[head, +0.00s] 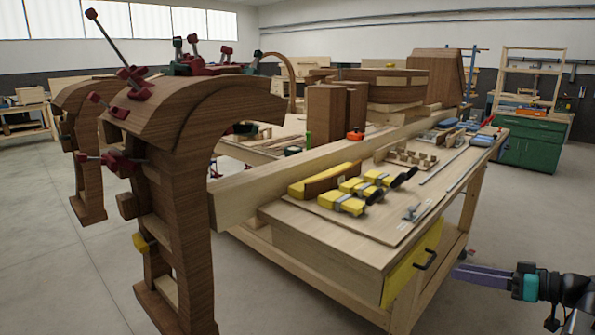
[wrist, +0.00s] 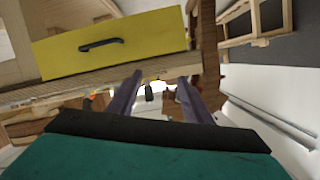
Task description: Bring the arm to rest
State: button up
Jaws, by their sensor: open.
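My arm reaches in from the lower right edge of the head view. My gripper (head: 462,271) has purple fingers there, beside the right side of the workbench (head: 300,240), over the floor. In the wrist view my gripper (wrist: 158,84) shows two purple fingers spread apart with nothing held between them. The bench's yellow drawer front (head: 412,263) with a dark handle is left of the fingers in the head view. It fills the upper left of the wrist view (wrist: 150,38). I cannot tell exactly how far the fingers are from the bench.
A green cabinet (head: 530,149) stands at the back right. Open floor (head: 520,220) lies right of the bench.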

jog(key=s+a+f+m+g+h+p, duration=0.1)
jog(key=a+f+m+g, duration=0.15)
jog(key=a+f, duration=0.65)
jog(key=a+f+m+g+h, duration=0.1)
jog(key=a+f+g, duration=0.2)
jog(key=f, duration=1.1)
jog(key=s+a+f+m+g+h+p, duration=0.1)
jog(key=a+f+m+g, duration=0.15)
jog(key=a+f, duration=0.65)
jog(key=s+a+f+g+h, duration=0.2)
jog(key=s+f, duration=0.4)
jog(key=f, duration=0.3)
jog(key=s+a+f+g+h, duration=0.1)
jog(key=s+a+f+g, duration=0.15)
jog(key=s+f, duration=0.4)
jog(key=s+f+g+h+p, duration=0.2)
jog(key=s+f+h, duration=0.3)
jog(key=s+f, duration=0.6)
jog(key=shift+s+g, duration=0.55)
jog(key=shift+s, duration=0.4)
